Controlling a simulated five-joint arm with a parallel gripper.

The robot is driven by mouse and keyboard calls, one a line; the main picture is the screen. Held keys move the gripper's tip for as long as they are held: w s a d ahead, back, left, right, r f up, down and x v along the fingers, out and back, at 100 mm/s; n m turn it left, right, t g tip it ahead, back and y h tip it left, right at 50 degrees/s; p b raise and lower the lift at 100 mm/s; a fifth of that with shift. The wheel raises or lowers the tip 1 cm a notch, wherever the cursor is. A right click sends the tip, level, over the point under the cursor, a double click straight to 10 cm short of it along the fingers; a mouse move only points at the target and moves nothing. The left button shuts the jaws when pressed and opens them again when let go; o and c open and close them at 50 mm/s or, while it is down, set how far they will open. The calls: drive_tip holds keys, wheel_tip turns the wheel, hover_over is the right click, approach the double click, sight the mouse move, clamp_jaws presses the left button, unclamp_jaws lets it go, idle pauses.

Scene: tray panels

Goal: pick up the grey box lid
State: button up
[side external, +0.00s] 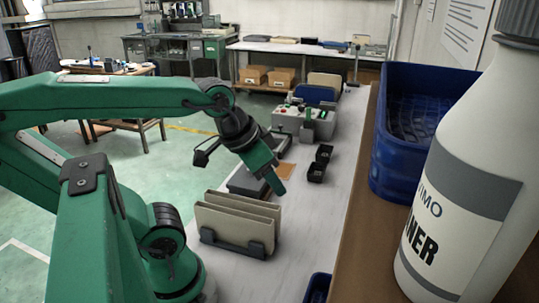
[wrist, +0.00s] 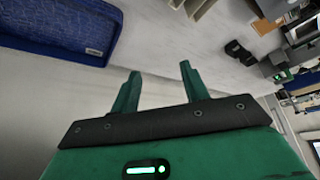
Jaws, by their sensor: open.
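A flat dark grey piece (side external: 243,183) lies on the bench behind the beige panels in the side view. It may be the grey box lid, but my gripper partly hides it and I cannot tell for sure. My gripper (side external: 279,188) points down over the bench, in front of this piece. In the wrist view, my gripper (wrist: 157,78) has its two green fingers apart with nothing between them. The grey piece may show at the top edge of that view (wrist: 271,8), cut off.
Beige panels (side external: 238,222) stand upright in a dark holder near my gripper. Small black bins (side external: 319,163) and a control box with buttons (side external: 303,121) stand further along the bench. A blue bin (side external: 420,118) and a large white bottle (side external: 465,180) stand on the right.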

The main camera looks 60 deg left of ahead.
drive_tip(key=w+a+f+n+g+y, duration=0.1)
drive_tip(key=w+a+n+g, duration=0.2)
drive_tip(key=a, duration=0.4)
drive_tip(key=w+a+n, duration=0.3)
drive_tip(key=w+a, duration=0.2)
drive_tip(key=a, duration=0.2)
drive_tip(key=a+f+n+g, duration=0.1)
drive_tip(key=a+f, duration=0.1)
drive_tip(key=a, duration=0.3)
drive_tip(key=a+f+n, duration=0.2)
drive_tip(key=a+f, duration=0.1)
drive_tip(key=a, duration=0.3)
drive_tip(key=a+f+n+g+h, duration=0.1)
drive_tip(key=a+f+n, duration=0.1)
drive_tip(key=a, duration=0.3)
drive_tip(key=shift+a+f+g, duration=0.3)
drive_tip(key=shift+a+f, duration=0.1)
drive_tip(key=shift+f, duration=0.15)
drive_tip(key=shift+a+f, duration=0.2)
drive_tip(key=shift+a, duration=0.15)
drive_tip(key=shift+f, duration=1.35)
drive_tip(key=shift+f, duration=0.1)
